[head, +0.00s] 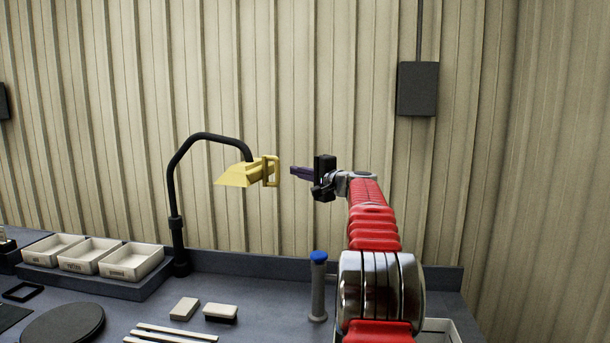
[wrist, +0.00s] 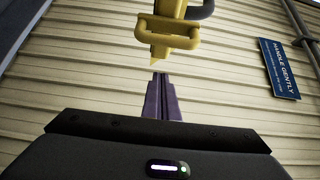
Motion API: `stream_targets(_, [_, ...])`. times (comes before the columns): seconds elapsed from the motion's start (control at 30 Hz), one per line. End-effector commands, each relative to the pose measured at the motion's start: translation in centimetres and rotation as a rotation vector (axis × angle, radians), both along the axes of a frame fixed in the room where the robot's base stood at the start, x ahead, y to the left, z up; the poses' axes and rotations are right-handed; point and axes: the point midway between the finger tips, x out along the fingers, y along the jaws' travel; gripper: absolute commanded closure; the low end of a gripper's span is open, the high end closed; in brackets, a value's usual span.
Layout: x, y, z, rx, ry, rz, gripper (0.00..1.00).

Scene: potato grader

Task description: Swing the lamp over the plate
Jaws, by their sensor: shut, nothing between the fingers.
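The lamp has a yellow head (head: 240,175) on a bent black arm (head: 176,185) that rises from the back of the bench. A yellow loop handle (head: 271,171) sits on the head's right end. The dark round plate (head: 64,325) lies on the bench at the lower left, to the left of and nearer than the lamp head. My gripper (head: 293,170) is shut and empty, with purple fingers pointing left, a short gap right of the handle. In the wrist view the shut fingertips (wrist: 160,77) point at the handle (wrist: 167,40), which appears just beyond them.
Labelled white trays (head: 130,262) stand at the back left. A blue-topped grey cylinder (head: 318,285) stands below my arm. Two small blocks (head: 220,313) and pale strips (head: 165,335) lie on the bench. A corrugated wall (head: 300,90) is behind; the air around the lamp head looks clear.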

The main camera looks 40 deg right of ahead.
Motion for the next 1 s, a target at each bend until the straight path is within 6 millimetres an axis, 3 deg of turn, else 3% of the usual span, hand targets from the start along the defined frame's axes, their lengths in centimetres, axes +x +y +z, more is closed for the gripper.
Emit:
stream_targets(0.37, [2.3,-0.1,0.0,-0.001,0.000,0.001,1.00])
stream_targets(1.0, [1.3,3.4,0.1,0.000,-0.001,0.002,1.00])
